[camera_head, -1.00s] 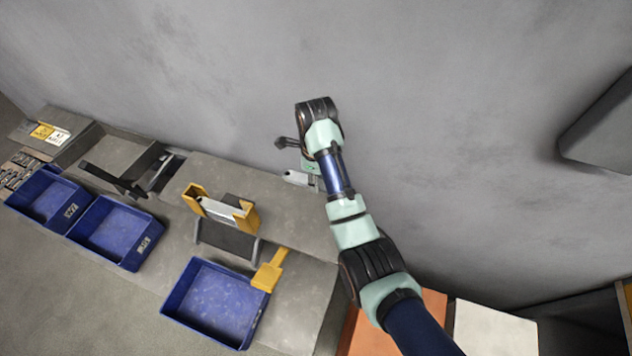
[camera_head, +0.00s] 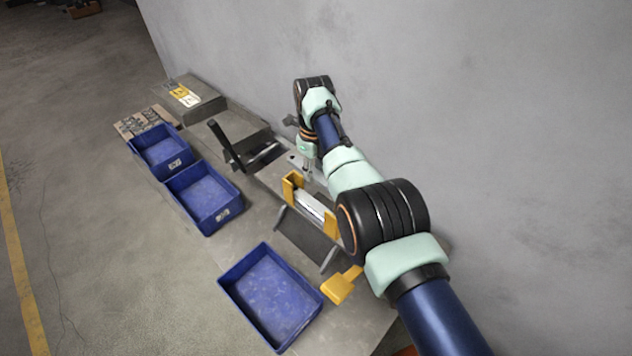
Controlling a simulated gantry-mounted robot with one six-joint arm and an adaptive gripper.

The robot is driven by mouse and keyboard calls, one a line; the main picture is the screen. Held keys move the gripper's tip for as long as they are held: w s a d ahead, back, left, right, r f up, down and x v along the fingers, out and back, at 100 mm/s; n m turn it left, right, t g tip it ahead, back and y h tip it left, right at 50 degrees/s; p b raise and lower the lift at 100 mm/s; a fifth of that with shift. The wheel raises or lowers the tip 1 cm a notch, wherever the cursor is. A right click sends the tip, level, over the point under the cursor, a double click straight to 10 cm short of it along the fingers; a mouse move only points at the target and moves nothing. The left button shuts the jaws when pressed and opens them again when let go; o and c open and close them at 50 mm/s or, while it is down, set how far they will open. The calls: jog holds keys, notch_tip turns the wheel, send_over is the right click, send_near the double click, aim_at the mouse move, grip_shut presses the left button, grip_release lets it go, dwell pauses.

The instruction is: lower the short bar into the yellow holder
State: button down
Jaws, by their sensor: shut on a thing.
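My gripper (camera_head: 308,174) is small in the head view, beyond the yellow holder and near the wall, pointing down. It is shut on a pale grey bar (camera_head: 294,157), partly hidden by the gripper and arm; I take this for the short bar. The yellow holder (camera_head: 290,188) has two upright yellow ends, and its right end is close to my arm. Another light silver bar (camera_head: 310,207) lies between these ends. The held bar is apart from the holder in the picture; its height above the bench is hard to tell.
Blue bins (camera_head: 268,298) line the near side of the bench. A black lever-like part (camera_head: 222,141) stands up left of my gripper. A yellow block (camera_head: 340,288) lies by the front bin. The grey wall (camera_head: 480,120) rises close behind my arm.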

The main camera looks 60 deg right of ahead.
jog(key=shift+w+a, duration=0.15)
jog(key=shift+w, duration=0.1)
jog(key=shift+s+f, duration=0.15)
jog(key=shift+f+b, duration=4.6)
jog(key=shift+f, duration=0.25)
jog(key=c, duration=0.7)
grip_release()
notch_tip(320, 180, up, 12)
jog(key=shift+r, duration=0.1)
